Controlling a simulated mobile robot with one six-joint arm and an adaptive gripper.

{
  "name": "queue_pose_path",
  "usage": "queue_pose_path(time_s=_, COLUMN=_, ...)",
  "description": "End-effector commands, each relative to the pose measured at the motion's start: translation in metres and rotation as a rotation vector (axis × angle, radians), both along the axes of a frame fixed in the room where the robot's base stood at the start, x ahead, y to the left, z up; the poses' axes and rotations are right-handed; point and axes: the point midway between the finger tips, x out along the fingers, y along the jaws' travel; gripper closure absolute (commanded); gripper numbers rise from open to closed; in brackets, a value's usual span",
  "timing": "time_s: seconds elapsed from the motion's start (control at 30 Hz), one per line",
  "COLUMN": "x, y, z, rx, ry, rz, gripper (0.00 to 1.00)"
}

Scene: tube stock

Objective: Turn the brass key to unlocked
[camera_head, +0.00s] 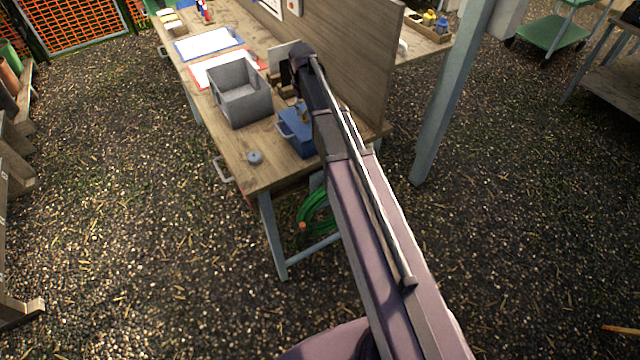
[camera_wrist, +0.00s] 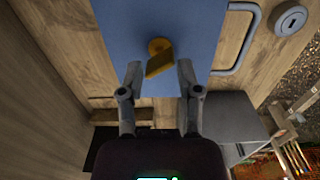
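The brass key (camera_wrist: 160,62) stands in a round brass lock on the blue box (camera_wrist: 120,20), seen in the wrist view. Its flat bow is slanted in the picture. My gripper (camera_wrist: 159,69) is open, with one fingertip on each side of the key's bow. Clear gaps show between bow and fingertips. In the head view the blue box (camera_head: 299,143) sits near the table's front edge, and my arm hides part of it. The key is mostly hidden there.
A grey open bin (camera_head: 240,95) stands close beside the blue box on the wooden table (camera_head: 262,178). A small grey round piece (camera_head: 255,157) lies near the front edge. A tall wooden panel (camera_head: 345,60) rises along the box's other side.

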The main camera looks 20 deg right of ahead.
Motion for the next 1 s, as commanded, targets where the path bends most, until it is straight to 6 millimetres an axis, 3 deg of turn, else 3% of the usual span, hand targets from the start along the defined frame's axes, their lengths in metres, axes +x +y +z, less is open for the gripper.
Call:
queue_pose_path(time_s=0.03, x=0.0, y=0.001, z=0.009, rx=0.001, ry=0.0, rz=0.0, gripper=0.57)
queue_pose_path(time_s=1.0, x=0.0, y=0.0, z=0.089, rx=0.001, ry=0.0, rz=-0.003, gripper=0.57)
